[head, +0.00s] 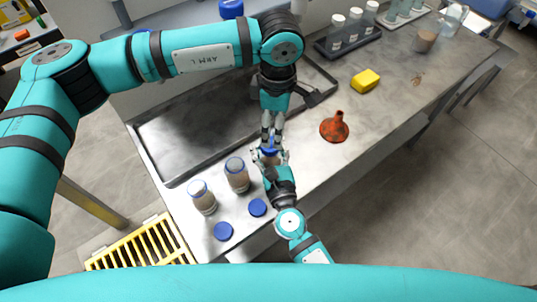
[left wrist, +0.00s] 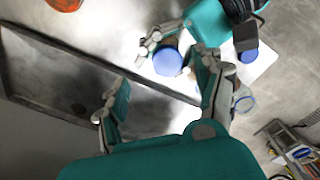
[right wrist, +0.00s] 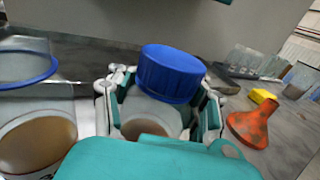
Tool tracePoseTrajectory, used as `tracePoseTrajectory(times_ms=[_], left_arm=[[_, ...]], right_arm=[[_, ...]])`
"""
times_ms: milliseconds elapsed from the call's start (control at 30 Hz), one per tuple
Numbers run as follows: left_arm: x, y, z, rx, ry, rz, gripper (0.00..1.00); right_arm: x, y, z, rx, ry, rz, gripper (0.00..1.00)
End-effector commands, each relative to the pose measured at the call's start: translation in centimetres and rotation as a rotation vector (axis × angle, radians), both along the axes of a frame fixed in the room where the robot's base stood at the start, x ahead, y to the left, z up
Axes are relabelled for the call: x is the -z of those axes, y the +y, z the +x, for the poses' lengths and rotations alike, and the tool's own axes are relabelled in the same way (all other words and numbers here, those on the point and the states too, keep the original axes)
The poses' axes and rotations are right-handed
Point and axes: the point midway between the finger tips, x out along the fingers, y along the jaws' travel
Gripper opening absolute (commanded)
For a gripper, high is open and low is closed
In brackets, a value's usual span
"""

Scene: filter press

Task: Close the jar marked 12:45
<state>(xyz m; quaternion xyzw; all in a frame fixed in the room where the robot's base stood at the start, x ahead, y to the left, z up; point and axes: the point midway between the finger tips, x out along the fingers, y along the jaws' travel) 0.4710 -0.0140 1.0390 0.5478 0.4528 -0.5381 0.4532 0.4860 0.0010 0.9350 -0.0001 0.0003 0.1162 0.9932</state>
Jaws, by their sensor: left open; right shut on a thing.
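My right gripper (head: 271,160) is shut around a clear jar (right wrist: 145,118) with brownish contents. A blue lid (right wrist: 172,73) sits on top of this jar, looking slightly tilted in the right wrist view; I cannot tell whether it is screwed down. The lid also shows in the left wrist view (left wrist: 168,61). My left gripper (head: 271,133) is open and points down just above the lid, its fingers apart. Two more jars, one (head: 237,177) nearer and one (head: 202,199) farther left, stand with blue-rimmed tops. No time marking is readable on any jar.
Two loose blue lids, (head: 257,207) and (head: 223,231), lie near the front left table edge. An orange funnel (head: 334,127) and a yellow sponge (head: 366,81) stand to the right. A dark tray (head: 180,168) lies behind. Racked bottles (head: 353,24) stand at the back.

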Motion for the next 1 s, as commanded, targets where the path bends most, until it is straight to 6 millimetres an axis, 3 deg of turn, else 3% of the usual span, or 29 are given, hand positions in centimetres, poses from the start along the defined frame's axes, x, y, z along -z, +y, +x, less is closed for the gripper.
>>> tracePoseTrajectory(times_ms=[100,300,700,733,1000], left_arm=[[-2.7,0.0,0.1,0.000,-0.003,-0.001,0.69],[-5.6,0.0,0.0,0.000,-0.001,0.002,0.69],[-6.5,0.0,0.0,0.000,0.001,0.002,0.69],[-6.5,0.0,0.0,0.000,0.001,0.002,0.69],[-6.5,0.0,0.0,0.000,0.001,0.002,0.69]], right_arm=[[0.0,0.0,0.0,0.000,-0.001,0.000,0.00],[0.0,0.0,0.0,0.000,-0.001,0.000,0.00],[-0.1,0.0,0.0,0.000,-0.001,0.000,0.00],[-0.1,0.0,0.0,0.000,-0.001,0.000,0.35],[0.0,0.0,0.0,0.000,-0.001,0.000,0.71]])
